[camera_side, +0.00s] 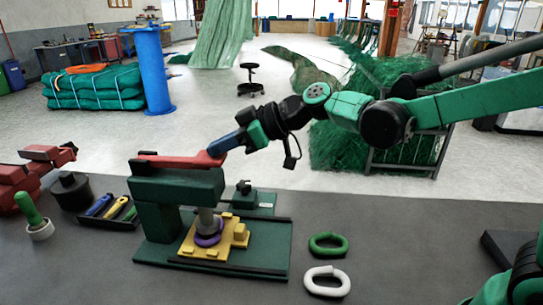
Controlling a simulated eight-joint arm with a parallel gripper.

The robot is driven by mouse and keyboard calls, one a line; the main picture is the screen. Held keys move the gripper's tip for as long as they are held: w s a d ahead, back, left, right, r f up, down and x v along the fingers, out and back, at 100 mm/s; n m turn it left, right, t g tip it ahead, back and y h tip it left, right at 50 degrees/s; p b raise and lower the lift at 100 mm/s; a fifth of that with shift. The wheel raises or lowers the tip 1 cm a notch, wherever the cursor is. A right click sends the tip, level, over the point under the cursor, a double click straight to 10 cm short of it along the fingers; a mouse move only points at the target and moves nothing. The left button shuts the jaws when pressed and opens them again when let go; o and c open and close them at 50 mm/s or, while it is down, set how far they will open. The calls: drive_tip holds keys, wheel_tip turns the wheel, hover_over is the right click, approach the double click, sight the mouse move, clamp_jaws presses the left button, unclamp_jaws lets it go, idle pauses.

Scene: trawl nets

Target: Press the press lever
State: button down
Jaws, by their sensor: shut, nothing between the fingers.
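The press (165,187) is a dark green frame on a green base plate on the dark bench. Its press lever (188,160) is red with a blue grip (226,144), and it slopes up to the right. A grey ram points down at a purple ring (206,239) on a yellow fixture (190,249); whether the ram touches it is hard to tell. My gripper (252,132) comes in from the upper right and is at the blue grip's end. Its fingers are small and partly hidden, and I cannot tell whether they touch the grip.
A green link (328,251) and a white link (312,281) lie right of the press. Bare bench lies at the front.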

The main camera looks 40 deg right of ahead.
drive_tip(key=r+v, duration=0.1)
drive_tip(key=v, duration=1)
drive_tip(key=shift+r, duration=0.1)
idle(0.5)
drive_tip(key=w+a+r+g+h, duration=0.2)
drive_tip(key=w+a+r, duration=0.3)
drive_tip(key=r, duration=0.5)
drive_tip(key=shift+w, duration=0.3)
drive_tip(key=shift+a, duration=0.1)
